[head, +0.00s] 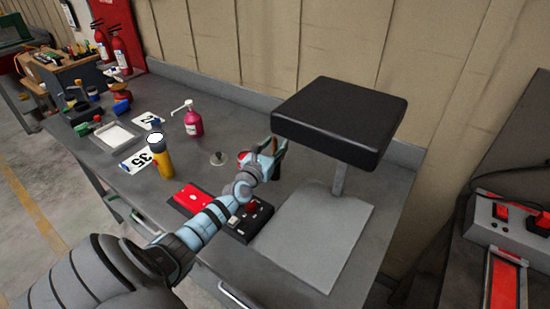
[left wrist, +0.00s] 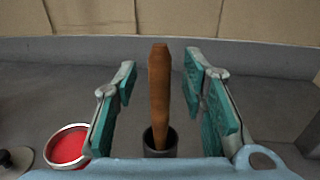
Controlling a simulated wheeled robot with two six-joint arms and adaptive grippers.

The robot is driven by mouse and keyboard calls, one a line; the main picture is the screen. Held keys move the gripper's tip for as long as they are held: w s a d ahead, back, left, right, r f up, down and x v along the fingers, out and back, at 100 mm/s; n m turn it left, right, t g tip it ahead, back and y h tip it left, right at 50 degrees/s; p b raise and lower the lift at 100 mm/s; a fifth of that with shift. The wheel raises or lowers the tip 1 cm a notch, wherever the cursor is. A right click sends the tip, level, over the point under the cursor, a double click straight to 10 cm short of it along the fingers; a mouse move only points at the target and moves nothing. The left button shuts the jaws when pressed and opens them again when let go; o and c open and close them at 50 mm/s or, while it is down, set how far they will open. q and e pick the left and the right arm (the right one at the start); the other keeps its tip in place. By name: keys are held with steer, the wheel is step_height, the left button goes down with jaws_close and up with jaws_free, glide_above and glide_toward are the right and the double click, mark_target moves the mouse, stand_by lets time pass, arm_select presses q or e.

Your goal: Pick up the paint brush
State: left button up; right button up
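The paint brush shows in the left wrist view as a brown wooden handle (left wrist: 159,85) standing nearly upright in a small dark cup (left wrist: 150,143). Its bristle end is hidden in the cup. My left gripper (left wrist: 165,90) is open, with one teal-padded finger on each side of the handle and visible gaps on both sides. In the head view the left gripper (head: 268,158) is over the bench beside the black-topped stand, and the brush handle (head: 274,146) shows only as a small brown piece at its fingers. My right gripper is not in view.
An open tin of red paint (left wrist: 68,147) stands just left of the gripper. The black-topped stand (head: 340,115) rises close on the right. A pink pump bottle (head: 193,123), a yellow flashlight (head: 161,160) and a black box with red knob (head: 250,222) are nearby on the bench.

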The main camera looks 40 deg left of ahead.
arm_select(q)
steer(key=shift+s+r, duration=0.15)
steer(key=shift+r, duration=0.05)
steer(key=c, duration=0.3)
jaws_close()
